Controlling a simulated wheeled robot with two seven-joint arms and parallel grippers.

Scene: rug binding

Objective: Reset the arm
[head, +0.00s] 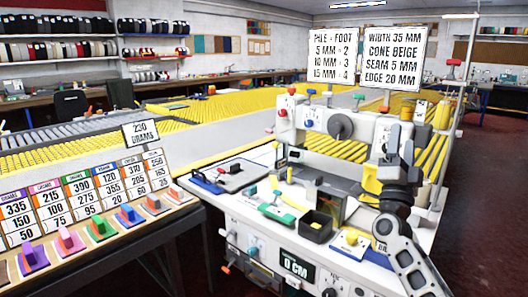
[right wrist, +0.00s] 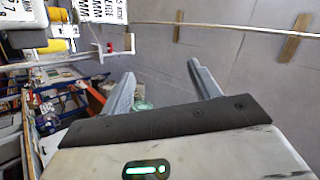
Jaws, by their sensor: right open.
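My right arm comes in from the lower right in the head view and bends upward in front of the binding machine (head: 345,127). My right gripper (head: 401,147) is raised at the machine's right end, with its fingers pointing up. In the right wrist view the right gripper (right wrist: 162,86) has its two grey fingers spread wide, with nothing between them. Part of the machine is hidden behind my arm. I cannot tell the exact gap between my arm and the machine. My left gripper is not in view.
A machine table (head: 263,232) holds a black open box (head: 316,226), a green-and-white tool (head: 277,213) and a dark plate (head: 228,176). Coloured blocks and number cards stand on the left bench (head: 90,262). Signs (head: 369,57) stand above the machine. Red floor (head: 487,200) is open at right.

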